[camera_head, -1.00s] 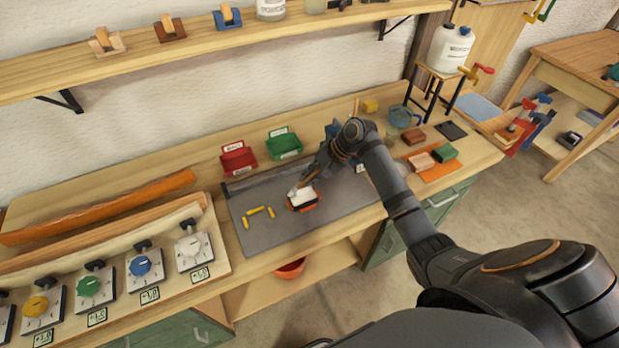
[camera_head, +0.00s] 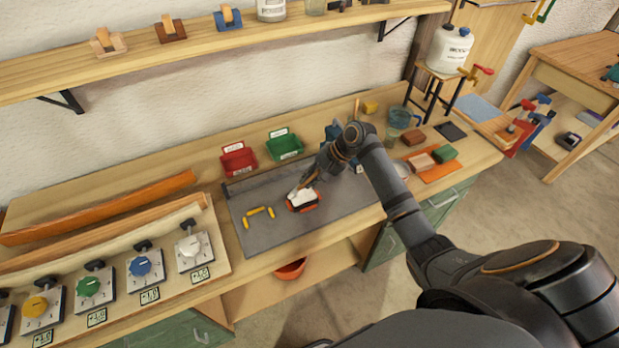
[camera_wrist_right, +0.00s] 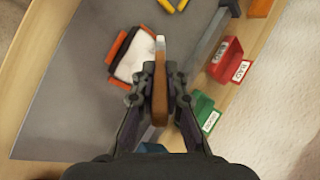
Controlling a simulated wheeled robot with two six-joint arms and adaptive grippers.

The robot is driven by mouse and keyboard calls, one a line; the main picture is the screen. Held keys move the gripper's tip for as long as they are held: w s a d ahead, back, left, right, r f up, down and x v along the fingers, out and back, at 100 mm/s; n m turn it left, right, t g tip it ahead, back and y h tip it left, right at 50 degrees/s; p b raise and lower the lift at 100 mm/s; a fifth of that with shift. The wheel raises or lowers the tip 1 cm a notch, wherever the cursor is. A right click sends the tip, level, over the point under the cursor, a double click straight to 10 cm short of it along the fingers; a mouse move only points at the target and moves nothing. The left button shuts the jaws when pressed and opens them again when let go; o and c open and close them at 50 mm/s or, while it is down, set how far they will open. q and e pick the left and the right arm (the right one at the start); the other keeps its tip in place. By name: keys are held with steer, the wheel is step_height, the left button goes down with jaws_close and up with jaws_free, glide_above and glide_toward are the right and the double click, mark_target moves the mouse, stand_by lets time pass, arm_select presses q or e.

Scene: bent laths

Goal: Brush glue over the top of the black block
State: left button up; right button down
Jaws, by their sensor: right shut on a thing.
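A block (camera_head: 303,204) lies on the grey mat, with dark and orange edges and a white layer over most of its top. It also shows in the right wrist view (camera_wrist_right: 129,58). My right gripper (camera_head: 306,184) is above the block's far side, shut on a brush with a brown wooden handle (camera_wrist_right: 159,100). The brush's metal and pale tip (camera_wrist_right: 160,43) points to the block's edge in the wrist view. Whether the bristles touch the top cannot be told. My left gripper is not in view.
Several yellow sticks (camera_head: 257,211) lie left of the block on the mat (camera_head: 270,236). A red bin (camera_head: 238,160) and a green bin (camera_head: 285,147) stand behind. Dial controls (camera_head: 140,264) line the left front.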

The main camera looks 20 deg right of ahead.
steer(key=shift+f, duration=0.2)
steer(key=shift+d, duration=0.15)
steer(key=shift+d+r, duration=0.1)
steer(key=shift+d, duration=0.1)
steer(key=shift+d+p, duration=1.2)
steer(key=shift+d, duration=2.4)
steer(key=shift+a+p, duration=1.35)
steer(key=shift+a, duration=0.7)
